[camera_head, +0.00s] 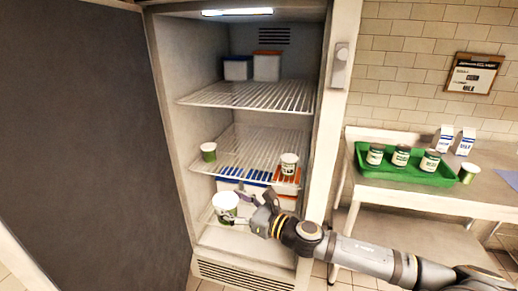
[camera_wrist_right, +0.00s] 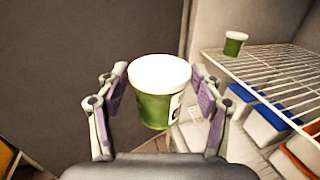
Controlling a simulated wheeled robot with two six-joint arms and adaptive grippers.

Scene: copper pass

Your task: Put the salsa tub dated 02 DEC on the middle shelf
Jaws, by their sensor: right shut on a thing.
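My right gripper (camera_head: 248,205) is shut on a green and white tub (camera_head: 224,208) with a white top. In the right wrist view the tub (camera_wrist_right: 158,92) sits upright between the two fingers; a pale label edge shows, but no date is readable. The tub is at the front of the open fridge, below the level of the middle shelf (camera_head: 250,150). My left gripper is out of view.
The top shelf (camera_head: 255,96) holds a blue-lidded bin (camera_head: 237,68) and a red-lidded bin (camera_head: 267,66). More lidded bins sit below the middle shelf. The fridge door (camera_head: 80,130) stands open at left.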

